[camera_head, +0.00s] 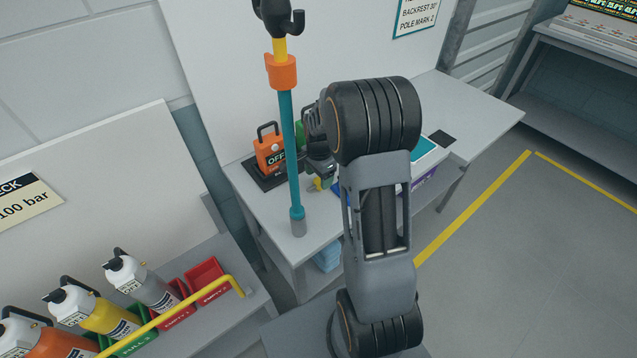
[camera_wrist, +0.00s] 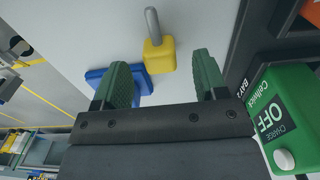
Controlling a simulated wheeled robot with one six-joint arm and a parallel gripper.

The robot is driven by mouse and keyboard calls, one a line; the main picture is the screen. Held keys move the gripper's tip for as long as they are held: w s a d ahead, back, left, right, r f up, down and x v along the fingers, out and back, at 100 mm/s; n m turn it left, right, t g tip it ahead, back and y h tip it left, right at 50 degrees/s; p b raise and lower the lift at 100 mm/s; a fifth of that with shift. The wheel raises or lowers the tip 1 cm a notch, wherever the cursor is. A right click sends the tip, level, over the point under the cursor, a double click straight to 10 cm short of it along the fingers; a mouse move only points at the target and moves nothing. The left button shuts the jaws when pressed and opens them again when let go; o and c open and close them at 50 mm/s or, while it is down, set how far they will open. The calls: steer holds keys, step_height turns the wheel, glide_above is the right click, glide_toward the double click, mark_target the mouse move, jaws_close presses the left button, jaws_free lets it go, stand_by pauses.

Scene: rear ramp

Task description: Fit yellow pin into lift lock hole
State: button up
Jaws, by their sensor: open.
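The yellow pin (camera_wrist: 159,56) has a yellow block head and a grey shaft. In the wrist view it lies beyond my fingertips, between their lines, with its shaft pointing away from me. My gripper (camera_wrist: 163,82) is open with nothing between its green fingers. In the head view a small yellow piece, likely the pin (camera_head: 318,185), shows just below my gripper (camera_head: 320,172), on the grey bench. My arm hides part of this area. I cannot make out the lift lock hole in either view.
A blue block (camera_wrist: 103,76) lies beside the pin. A green battery (camera_wrist: 285,115) stands close on the right. An orange battery (camera_head: 270,152) and a teal pole (camera_head: 290,150) stand near my gripper. Bottles (camera_head: 137,281) and red bins (camera_head: 205,279) are at lower left.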

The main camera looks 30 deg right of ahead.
steer(key=shift+f, duration=1.35)
steer(key=c, duration=1)
steer(key=shift+r, duration=0.1)
